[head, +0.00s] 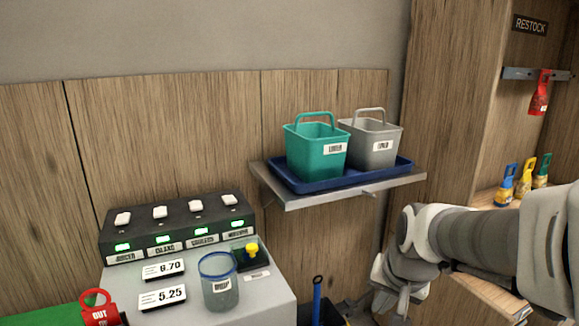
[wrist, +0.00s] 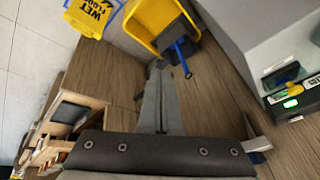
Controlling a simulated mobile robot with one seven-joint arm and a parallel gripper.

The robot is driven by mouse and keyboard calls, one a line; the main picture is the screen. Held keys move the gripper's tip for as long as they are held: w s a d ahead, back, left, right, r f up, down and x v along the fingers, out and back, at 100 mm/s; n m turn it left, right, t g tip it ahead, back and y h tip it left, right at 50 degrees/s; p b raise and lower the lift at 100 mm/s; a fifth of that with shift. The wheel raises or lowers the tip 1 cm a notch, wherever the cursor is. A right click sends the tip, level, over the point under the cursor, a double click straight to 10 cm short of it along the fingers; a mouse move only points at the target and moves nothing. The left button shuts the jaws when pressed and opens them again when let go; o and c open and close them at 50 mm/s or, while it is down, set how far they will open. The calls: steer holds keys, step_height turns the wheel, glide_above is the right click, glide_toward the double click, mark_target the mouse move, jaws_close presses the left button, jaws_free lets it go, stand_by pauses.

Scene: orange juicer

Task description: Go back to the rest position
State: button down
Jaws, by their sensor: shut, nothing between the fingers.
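My arm reaches in from the right of the head view, and my gripper (head: 388,298) hangs low, in front of the wood panelling and below the wall shelf. Its fingertips are hard to make out there. In the wrist view my gripper (wrist: 158,72) has its two grey fingers together, with nothing between them. The fingers point toward a yellow bucket (wrist: 150,22) that holds a blue-handled tool (wrist: 181,52).
A shelf (head: 310,196) carries a blue tray (head: 290,184) with a green bucket (head: 314,154) and a grey bucket (head: 372,142). A counter (head: 268,295) with a switch panel (head: 178,226) and jar (head: 219,285) stands left. A wet-floor sign (wrist: 92,14) is near the yellow bucket.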

steer(key=s+a+r+n+t, duration=0.15)
steer(key=s+r+n, duration=0.35)
steer(key=s, duration=0.9)
step_height(320, 180, up, 23)
steer(key=p, duration=2.2)
steer(key=shift+w+a, duration=0.3)
steer(key=shift+w, duration=0.15)
steer(key=shift+g, duration=0.25)
